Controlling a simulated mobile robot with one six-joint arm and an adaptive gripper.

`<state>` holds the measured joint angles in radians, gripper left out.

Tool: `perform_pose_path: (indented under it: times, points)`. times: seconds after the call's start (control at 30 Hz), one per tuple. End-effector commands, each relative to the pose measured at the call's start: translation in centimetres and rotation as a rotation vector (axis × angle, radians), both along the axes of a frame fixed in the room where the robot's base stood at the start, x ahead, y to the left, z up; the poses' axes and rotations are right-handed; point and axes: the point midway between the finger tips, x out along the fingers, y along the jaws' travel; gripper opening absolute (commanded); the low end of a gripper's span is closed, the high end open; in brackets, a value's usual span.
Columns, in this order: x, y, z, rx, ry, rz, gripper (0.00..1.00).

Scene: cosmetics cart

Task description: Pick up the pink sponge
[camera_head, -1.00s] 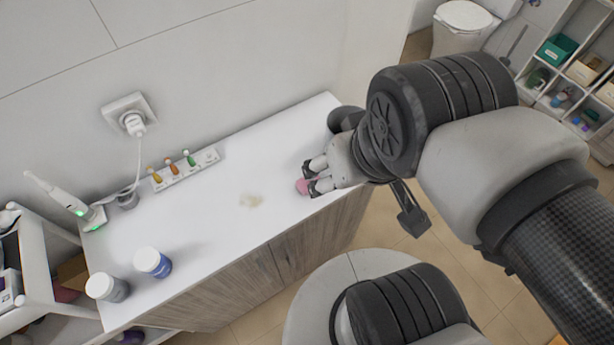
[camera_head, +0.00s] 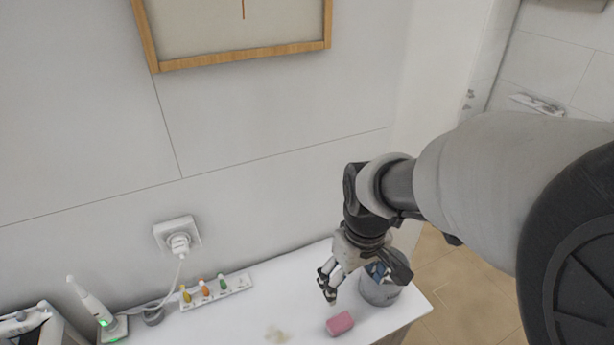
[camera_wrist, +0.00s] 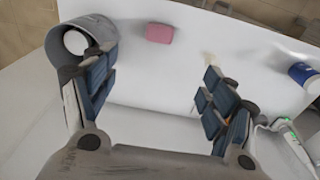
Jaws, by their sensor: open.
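The pink sponge (camera_head: 340,323) lies flat on the white cabinet top, near its front edge. It also shows in the wrist view (camera_wrist: 160,33), at the upper middle, beyond my fingers and apart from them. My gripper (camera_head: 328,290) is raised above the top, behind and slightly left of the sponge. In the wrist view my gripper (camera_wrist: 158,90) has its fingers wide apart, with nothing between them but bare white surface.
A grey bin (camera_head: 382,286) stands right of the sponge, close to my gripper; its round opening (camera_wrist: 85,38) shows in the wrist view. A yellowish stain (camera_head: 277,334) lies left of the sponge. A power strip (camera_head: 216,291) and a charging toothbrush (camera_head: 95,302) stand along the wall.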

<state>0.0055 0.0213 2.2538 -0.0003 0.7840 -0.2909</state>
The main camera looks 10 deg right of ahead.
Motion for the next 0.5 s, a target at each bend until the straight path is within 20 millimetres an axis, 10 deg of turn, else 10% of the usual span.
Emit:
perform_pose_path:
  times: [0.5]
  points:
    - [2.2, 0.0, -8.2, -0.002, 0.088, 0.072, 0.78]
